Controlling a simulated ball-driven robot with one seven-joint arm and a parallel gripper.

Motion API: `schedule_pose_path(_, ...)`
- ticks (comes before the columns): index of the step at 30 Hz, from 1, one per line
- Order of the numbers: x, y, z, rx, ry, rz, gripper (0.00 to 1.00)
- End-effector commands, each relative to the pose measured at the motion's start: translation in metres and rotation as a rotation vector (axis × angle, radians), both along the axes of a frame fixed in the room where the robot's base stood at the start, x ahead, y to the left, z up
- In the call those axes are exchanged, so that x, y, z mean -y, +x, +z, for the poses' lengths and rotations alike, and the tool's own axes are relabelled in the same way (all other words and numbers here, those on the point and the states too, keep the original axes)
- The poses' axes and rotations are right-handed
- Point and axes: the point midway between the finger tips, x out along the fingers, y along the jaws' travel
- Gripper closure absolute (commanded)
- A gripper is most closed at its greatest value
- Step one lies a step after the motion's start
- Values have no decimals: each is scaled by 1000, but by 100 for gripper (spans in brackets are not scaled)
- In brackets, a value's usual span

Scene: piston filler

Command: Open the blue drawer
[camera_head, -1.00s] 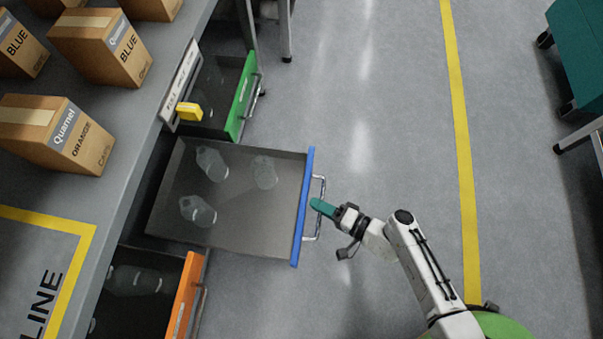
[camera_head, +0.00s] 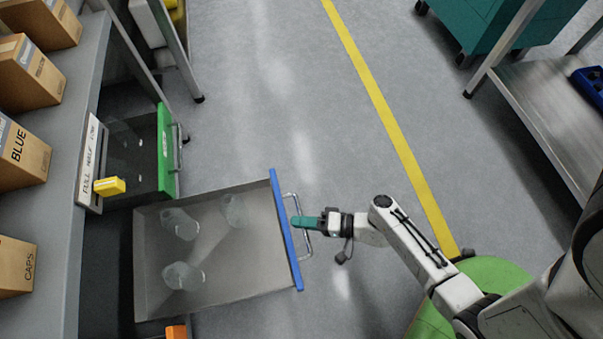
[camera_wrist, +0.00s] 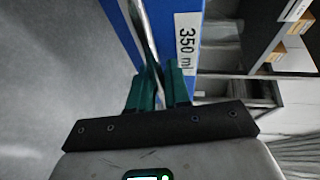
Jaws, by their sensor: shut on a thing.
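The blue drawer (camera_head: 285,230) is pulled far out from under the workbench, with its blue front facing right. Several clear bottles stand or lie inside it. Its metal bar handle (camera_head: 298,212) is on the blue front. My gripper (camera_head: 299,221) is at the handle and its teal fingers are shut on the bar. In the wrist view, the fingers (camera_wrist: 160,88) close around the handle bar (camera_wrist: 146,45), beside the blue front with a "350 ml" label (camera_wrist: 187,45).
A green-fronted drawer (camera_head: 165,150) stands partly open behind, with a yellow piece (camera_head: 110,186) near it. Boxes (camera_head: 22,150) sit on the bench. Grey floor with a yellow line (camera_head: 385,125) is free to the right.

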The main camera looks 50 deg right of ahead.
Motion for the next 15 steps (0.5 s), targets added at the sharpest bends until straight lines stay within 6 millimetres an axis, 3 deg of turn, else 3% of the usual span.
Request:
schedule_pose_path(10,1,-1,0,-1,-1,-2,77)
schedule_pose_path(15,9,-15,4,-3,0,-4,77)
